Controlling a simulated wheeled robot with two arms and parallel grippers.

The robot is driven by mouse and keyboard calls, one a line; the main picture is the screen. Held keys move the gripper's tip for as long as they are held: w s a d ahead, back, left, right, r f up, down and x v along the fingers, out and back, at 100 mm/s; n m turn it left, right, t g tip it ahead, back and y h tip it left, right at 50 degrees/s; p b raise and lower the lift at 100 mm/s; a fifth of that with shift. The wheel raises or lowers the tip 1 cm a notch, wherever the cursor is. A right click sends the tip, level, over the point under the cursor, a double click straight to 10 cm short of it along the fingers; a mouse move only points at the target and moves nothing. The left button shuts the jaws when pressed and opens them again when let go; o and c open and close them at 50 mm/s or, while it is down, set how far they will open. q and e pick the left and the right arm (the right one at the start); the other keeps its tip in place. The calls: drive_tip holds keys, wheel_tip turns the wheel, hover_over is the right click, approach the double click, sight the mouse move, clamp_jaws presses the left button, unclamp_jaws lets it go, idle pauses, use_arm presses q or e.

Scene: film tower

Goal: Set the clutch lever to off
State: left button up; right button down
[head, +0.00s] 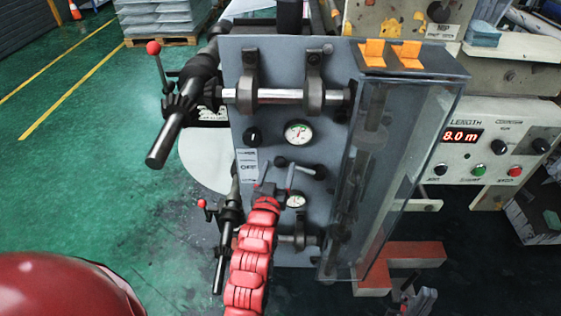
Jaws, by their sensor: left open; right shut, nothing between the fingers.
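A grey machine panel (230,60) carries gauges, a dark knob and levers. A short black lever (300,168) lies roughly level between the upper gauge (298,132) and the lower gauge (296,201). Two red-knobbed levers stand on the left side, an upper one (154,50) and a lower one (202,204). I cannot read which lever is the clutch. My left gripper (273,186) is open, just below the black lever in the picture; contact is unclear. My red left arm hides part of the lower panel. My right gripper (412,294) is shut and empty at the lower right.
A clear guard box (410,160) with orange latches juts out on the panel's right. A control box (490,150) reading 8.0 m stands further right. Dark rods (165,140) stick out at the left. Green floor (85,150) lies open to the left.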

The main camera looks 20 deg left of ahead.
sight(281, 162)
use_arm(q)
drive_tip(key=shift+w+a+f, duration=0.1)
drive_tip(key=shift+w+a, duration=0.05)
drive_tip(key=shift+w, duration=1.35)
drive_tip(key=shift+c, duration=0.3)
clamp_jaws()
drive_tip(key=shift+f, duration=0.3)
